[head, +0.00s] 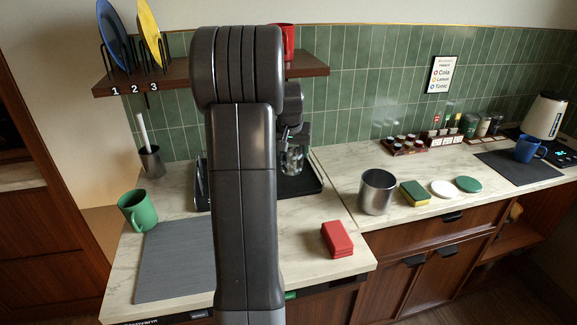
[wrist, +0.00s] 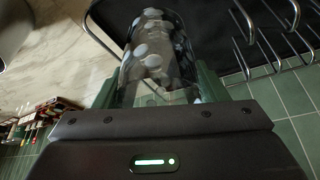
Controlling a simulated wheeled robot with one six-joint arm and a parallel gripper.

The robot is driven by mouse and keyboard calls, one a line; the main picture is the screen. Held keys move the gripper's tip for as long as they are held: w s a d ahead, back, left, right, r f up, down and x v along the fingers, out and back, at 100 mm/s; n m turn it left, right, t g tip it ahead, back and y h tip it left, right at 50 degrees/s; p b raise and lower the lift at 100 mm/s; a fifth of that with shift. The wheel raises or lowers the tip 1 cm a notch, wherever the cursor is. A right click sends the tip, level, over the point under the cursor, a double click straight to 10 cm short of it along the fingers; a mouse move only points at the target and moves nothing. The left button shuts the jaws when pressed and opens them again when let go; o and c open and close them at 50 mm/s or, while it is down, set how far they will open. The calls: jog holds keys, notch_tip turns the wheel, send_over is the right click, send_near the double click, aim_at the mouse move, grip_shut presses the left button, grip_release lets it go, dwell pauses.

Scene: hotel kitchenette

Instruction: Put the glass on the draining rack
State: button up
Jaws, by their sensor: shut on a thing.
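The clear glass with pale dots (wrist: 155,50) is between the fingers of my gripper (wrist: 157,88), which is shut on it. In the head view the glass (head: 293,160) shows just right of my arm, below my gripper (head: 290,132). The draining rack, a black tray (head: 313,187), stands on the counter behind my arm, and its middle is hidden. In the wrist view the dark tray (wrist: 212,42) lies beyond the glass, with metal wire prongs (wrist: 240,40) at the right. The glass appears over or in the tray; I cannot tell whether it touches.
A green mug (head: 138,211) and a grey mat (head: 175,262) are at left. A red block (head: 337,239), a steel canister (head: 377,192) and a sponge (head: 414,193) are to the right. A wall shelf (head: 170,77) hangs above the tray. Counter right of the mat is partly clear.

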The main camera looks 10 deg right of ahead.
aim_at(292, 166)
jog(key=shift+f, duration=3.2)
jog(key=shift+f, duration=0.15)
jog(key=o, duration=1.1)
jog(key=shift+o, duration=0.2)
jog(key=shift+r, duration=0.35)
jog(key=v, duration=1.1)
jog(key=shift+s+r+b, duration=0.25)
jog(key=shift+b, duration=0.05)
